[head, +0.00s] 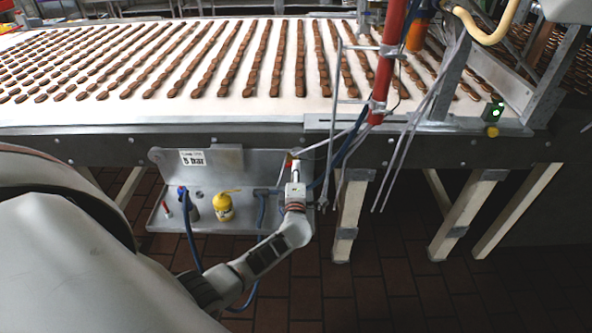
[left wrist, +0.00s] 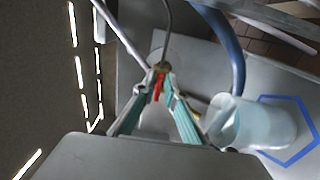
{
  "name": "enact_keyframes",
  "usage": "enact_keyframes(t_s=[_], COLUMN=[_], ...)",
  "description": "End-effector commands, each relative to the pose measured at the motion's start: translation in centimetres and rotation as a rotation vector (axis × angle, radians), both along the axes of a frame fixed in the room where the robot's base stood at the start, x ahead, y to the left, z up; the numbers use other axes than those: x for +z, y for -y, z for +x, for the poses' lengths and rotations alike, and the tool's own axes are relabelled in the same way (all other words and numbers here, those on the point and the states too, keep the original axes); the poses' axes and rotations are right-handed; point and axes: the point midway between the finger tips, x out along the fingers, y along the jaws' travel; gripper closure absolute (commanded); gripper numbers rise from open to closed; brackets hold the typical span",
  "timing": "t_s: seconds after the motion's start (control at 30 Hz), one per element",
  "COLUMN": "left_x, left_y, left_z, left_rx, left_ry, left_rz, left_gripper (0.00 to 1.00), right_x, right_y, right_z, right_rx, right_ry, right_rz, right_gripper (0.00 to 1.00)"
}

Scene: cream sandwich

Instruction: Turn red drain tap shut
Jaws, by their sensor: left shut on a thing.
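The red drain tap (left wrist: 158,87) shows as a small red lever on a brass-coloured fitting in the left wrist view. My left gripper (left wrist: 160,84) has its two teal-padded fingers closed in on the lever from both sides. In the head view my left gripper (head: 293,165) reaches up at the right end of the metal shelf, just below the conveyor's edge. A small orange-red spot of the tap (head: 290,158) shows at its tips there. The lever's exact angle is hard to read. My right gripper is not in view.
A conveyor with rows of brown biscuits (head: 230,60) lies above. A red pole (head: 385,65) stands at the right.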

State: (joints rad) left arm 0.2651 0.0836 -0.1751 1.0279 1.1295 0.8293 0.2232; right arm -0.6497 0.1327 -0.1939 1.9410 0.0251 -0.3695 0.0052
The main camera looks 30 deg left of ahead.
Motion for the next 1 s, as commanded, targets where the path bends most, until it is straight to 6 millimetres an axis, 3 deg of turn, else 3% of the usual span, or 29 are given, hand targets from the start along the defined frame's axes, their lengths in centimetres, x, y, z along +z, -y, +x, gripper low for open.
enact_keyframes(t_s=[0.07, 0.1, 0.13, 0.57, 1.0], left_x=[-0.2, -0.2, -0.2, -0.1, -0.2], left_y=[-0.1, -0.1, -0.1, 0.3, 4.3], left_z=[-0.1, -0.1, -0.1, -0.5, -7.3], left_rx=[0.002, 0.002, 0.002, 0.000, 0.002], left_ry=[-0.003, -0.002, -0.001, -0.001, -0.002], left_rz=[-0.002, -0.002, -0.002, -0.002, -0.004], left_gripper=[1.00, 0.83, 0.78, 0.78, 0.78], right_x=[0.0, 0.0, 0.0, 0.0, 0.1], right_y=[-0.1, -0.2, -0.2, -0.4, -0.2], right_z=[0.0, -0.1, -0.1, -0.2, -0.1], right_rx=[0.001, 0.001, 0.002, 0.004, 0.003], right_ry=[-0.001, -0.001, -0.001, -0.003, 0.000], right_rz=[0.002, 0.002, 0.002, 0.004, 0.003], right_gripper=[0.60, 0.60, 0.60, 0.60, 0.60])
